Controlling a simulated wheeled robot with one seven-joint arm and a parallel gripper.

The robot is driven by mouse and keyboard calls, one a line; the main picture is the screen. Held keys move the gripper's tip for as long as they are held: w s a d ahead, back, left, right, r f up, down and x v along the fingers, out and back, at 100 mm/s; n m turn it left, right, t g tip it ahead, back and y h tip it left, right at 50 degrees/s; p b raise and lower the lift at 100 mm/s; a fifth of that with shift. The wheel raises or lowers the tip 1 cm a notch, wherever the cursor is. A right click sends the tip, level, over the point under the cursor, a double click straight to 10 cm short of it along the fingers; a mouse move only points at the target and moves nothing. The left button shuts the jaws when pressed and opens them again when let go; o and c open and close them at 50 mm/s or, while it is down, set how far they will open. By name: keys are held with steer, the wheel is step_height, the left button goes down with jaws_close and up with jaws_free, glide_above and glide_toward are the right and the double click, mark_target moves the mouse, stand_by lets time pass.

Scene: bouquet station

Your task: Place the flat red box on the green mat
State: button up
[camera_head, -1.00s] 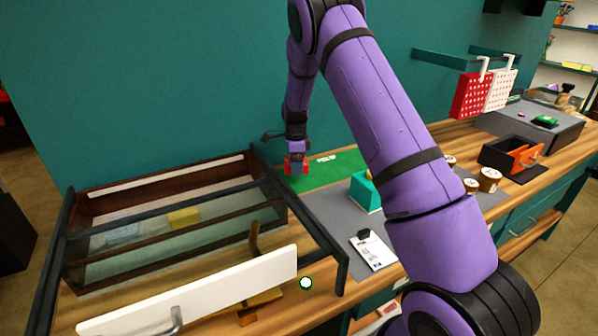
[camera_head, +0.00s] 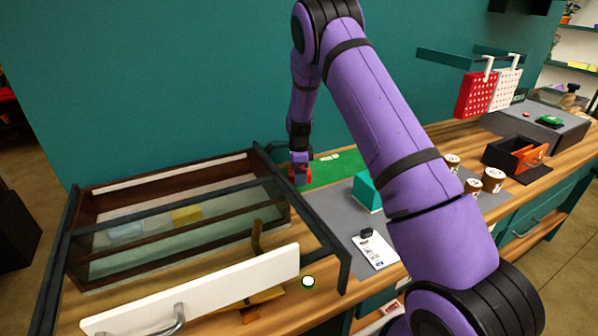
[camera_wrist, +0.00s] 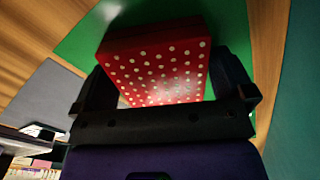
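The flat red box (camera_wrist: 155,60), with white dots on its face, lies between the two fingers of my gripper (camera_wrist: 165,88) in the wrist view. The fingers are against its sides, so my gripper looks shut on it. In the head view the red box (camera_head: 299,175) shows small under my gripper (camera_head: 300,164), at the left end of the green mat (camera_head: 335,168). Green mat (camera_wrist: 75,42) also shows behind the box in the wrist view. I cannot tell whether the box touches the mat. My arm hides part of the counter.
A glass-topped case (camera_head: 180,225) with an open white-fronted drawer (camera_head: 200,290) stands left of the mat. A teal block (camera_head: 366,192) and a clipboard (camera_head: 374,250) are on a grey mat (camera_head: 335,208). Jars (camera_head: 493,180) and a dark open box (camera_head: 505,155) stand right.

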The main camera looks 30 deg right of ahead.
step_height(320, 180, up, 12)
steer(key=s+a+r+n+t, duration=0.1)
steer(key=s+a+r+n, duration=0.1)
steer(key=s+r+n, duration=0.4)
steer(key=s+a+r+n+t+y, duration=0.1)
steer(key=s+a+r, duration=0.1)
steer(key=s+r, duration=0.6)
steer(key=s+a+r+n+t, duration=0.1)
steer(key=s+a+r+n, duration=0.1)
steer(key=s+r+n, duration=0.5)
steer(key=s+a+r+n, duration=0.1)
steer(key=s+n, duration=0.2)
steer(key=s, duration=0.5)
steer(key=s+a+r+n+t, duration=0.1)
steer(key=s+a+n, duration=0.1)
steer(key=s, duration=0.6)
steer(key=s+a+r+n+t+h, duration=0.1)
steer(key=s+n, duration=0.2)
steer(key=s, duration=0.5)
steer(key=shift+s+a+r+n, duration=0.2)
steer(key=shift+r+n, duration=0.1)
steer(key=shift+r, duration=0.1)
